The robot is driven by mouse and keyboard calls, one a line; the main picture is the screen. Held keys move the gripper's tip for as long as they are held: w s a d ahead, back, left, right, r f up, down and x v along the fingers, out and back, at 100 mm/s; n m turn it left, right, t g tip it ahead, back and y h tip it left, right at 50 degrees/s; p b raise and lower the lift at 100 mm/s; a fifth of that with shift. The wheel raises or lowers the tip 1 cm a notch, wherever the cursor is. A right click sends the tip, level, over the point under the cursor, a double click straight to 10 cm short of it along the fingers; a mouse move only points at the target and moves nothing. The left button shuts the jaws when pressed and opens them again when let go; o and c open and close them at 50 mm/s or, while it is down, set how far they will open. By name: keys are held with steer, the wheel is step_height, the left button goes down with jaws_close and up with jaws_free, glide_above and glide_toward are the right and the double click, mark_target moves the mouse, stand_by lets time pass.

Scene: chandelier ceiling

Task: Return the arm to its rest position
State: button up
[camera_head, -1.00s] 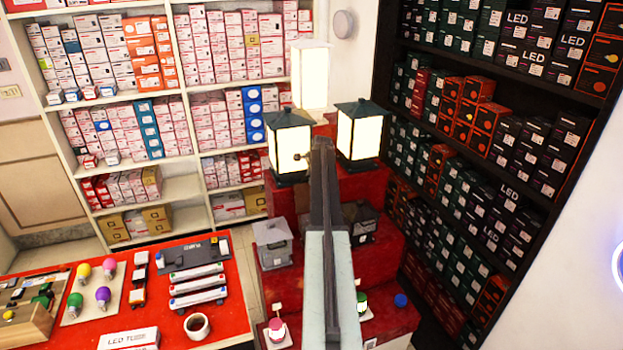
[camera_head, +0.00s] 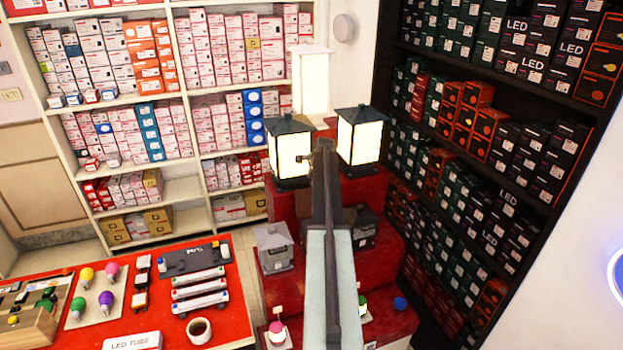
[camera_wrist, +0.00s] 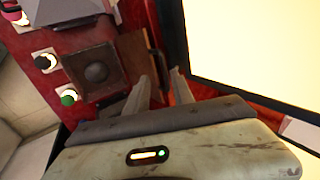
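My arm (camera_head: 331,270) stretches forward from the bottom of the head view, over the red stepped display. Its far end (camera_head: 325,150) shows between two lit lanterns there; the fingers cannot be made out in that view. In the wrist view my gripper (camera_wrist: 161,77) shows two finger tips with a narrow gap between them and nothing held. A dark square fixture (camera_wrist: 95,72) lies left of the fingers. A bright lantern panel (camera_wrist: 255,45) is close on their right.
The left lantern (camera_head: 290,150), right lantern (camera_head: 360,137) and white rear lantern (camera_head: 311,80) stand around the arm's end. A red table (camera_head: 240,318) holds a mug (camera_head: 199,330) and bulbs. Stocked shelves (camera_head: 185,80) line the back; a dark rack (camera_head: 490,130) stands right.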

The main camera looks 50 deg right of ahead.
steer(key=p+v, duration=0.2)
steer(key=v, duration=0.2)
